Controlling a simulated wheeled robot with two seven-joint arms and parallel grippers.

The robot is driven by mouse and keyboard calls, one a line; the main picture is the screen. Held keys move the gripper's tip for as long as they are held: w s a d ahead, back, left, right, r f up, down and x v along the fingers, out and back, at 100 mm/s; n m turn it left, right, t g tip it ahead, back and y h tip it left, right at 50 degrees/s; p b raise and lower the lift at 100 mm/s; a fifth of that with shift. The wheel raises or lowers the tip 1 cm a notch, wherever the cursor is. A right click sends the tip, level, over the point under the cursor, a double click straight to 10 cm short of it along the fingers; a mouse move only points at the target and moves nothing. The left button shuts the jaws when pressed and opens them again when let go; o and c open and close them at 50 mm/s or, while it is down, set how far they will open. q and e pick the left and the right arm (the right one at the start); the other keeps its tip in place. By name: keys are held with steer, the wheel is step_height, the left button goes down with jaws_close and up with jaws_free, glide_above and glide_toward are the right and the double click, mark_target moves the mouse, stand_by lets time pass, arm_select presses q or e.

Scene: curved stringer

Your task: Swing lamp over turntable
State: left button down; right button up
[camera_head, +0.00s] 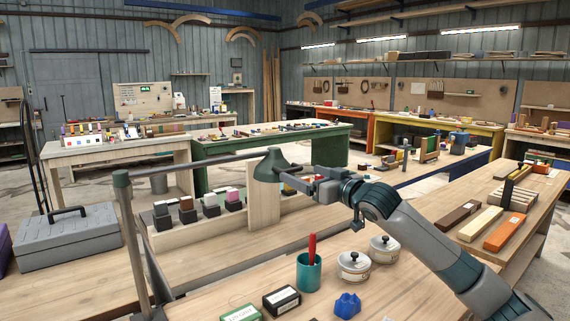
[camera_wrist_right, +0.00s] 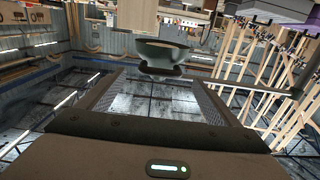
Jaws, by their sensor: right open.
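The lamp has a dark green shade (camera_head: 271,166) at the end of a grey horizontal arm (camera_head: 190,164), which runs from an upright post (camera_head: 131,230) at the left of the near bench. My right gripper (camera_head: 293,181) is beside the shade's right side. In the right wrist view the shade (camera_wrist_right: 162,53) is ahead of the open, empty jaws (camera_wrist_right: 160,80), near their tips; I cannot tell whether they touch. I cannot make out a turntable in either view. My left gripper is not in view.
A teal cup (camera_head: 310,272) with a red handle, two lidded tins (camera_head: 354,266), a blue lump (camera_head: 347,305) and small boxes (camera_head: 281,300) stand on the near bench. A row of dark blocks (camera_head: 187,211) stands by a wooden board (camera_head: 263,212). A grey toolbox (camera_head: 68,240) is left.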

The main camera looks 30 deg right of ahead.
mark_target(285, 167)
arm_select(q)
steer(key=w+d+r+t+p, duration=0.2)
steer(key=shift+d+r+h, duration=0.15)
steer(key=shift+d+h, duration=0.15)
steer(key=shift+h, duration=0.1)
arm_select(e)
steer(key=w, duration=0.9)
steer(key=shift+w+a, duration=0.3)
steer(key=shift+a, duration=0.1)
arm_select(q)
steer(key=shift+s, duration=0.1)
arm_select(e)
steer(key=c, duration=1.5)
